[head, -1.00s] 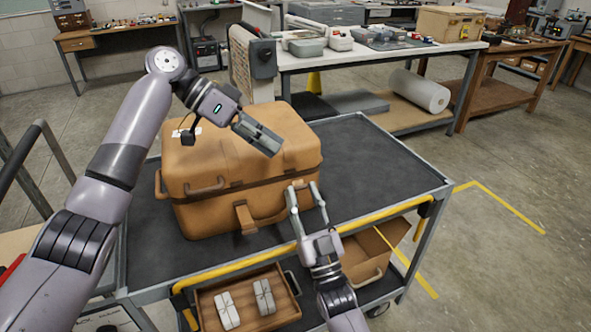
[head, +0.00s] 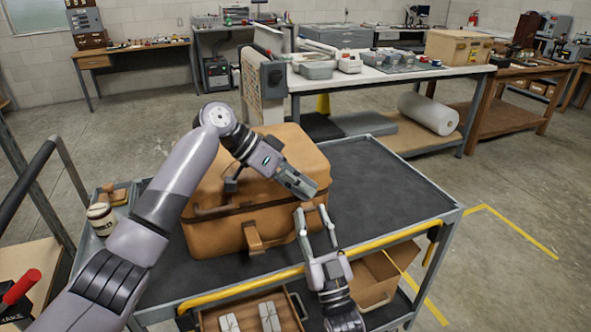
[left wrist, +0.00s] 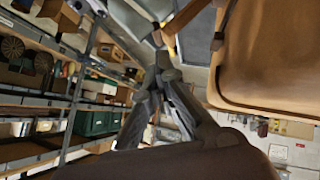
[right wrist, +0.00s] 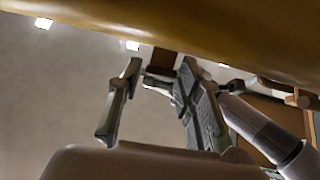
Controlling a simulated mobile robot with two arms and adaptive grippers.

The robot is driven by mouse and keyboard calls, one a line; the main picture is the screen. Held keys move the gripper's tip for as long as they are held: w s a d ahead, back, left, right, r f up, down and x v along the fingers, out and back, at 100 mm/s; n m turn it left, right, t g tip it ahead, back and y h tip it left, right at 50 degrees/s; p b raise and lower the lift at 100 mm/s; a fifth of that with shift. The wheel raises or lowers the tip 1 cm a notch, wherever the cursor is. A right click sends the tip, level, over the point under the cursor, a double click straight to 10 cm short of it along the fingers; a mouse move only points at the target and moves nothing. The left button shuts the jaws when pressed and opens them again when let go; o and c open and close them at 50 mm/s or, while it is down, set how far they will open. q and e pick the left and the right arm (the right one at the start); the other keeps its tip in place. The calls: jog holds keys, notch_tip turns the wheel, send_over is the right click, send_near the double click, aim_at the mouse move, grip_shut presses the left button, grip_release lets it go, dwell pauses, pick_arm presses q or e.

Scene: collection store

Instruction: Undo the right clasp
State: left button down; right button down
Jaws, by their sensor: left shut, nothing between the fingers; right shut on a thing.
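A brown leather case (head: 210,232) stands on the dark top of a cart. A strap-like tab (head: 255,238) hangs on its front. My right gripper (head: 312,210) is at the case's front right edge, fingers pointing up. In the right wrist view, my right gripper (right wrist: 160,68) has a small brown piece (right wrist: 162,62) between its fingertips, against the case (right wrist: 200,28); it looks like the right clasp, mostly hidden. My left gripper (head: 303,187) is shut and empty, angled down before the case's upper right. The left wrist view also shows its closed fingers (left wrist: 163,66) beside the case (left wrist: 270,60).
The cart has a yellow rail (head: 375,243) in front. Below are an open drawer with pale bundles (head: 268,316) and an open box (head: 372,280). A jar (head: 101,218) stands at the cart's left. The cart top (head: 385,190) is clear to the right.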

pick_arm(q)
jog(key=shift+s+d+f, duration=0.1)
jog(key=shift+s+f, duration=0.15)
jog(key=shift+f, duration=0.25)
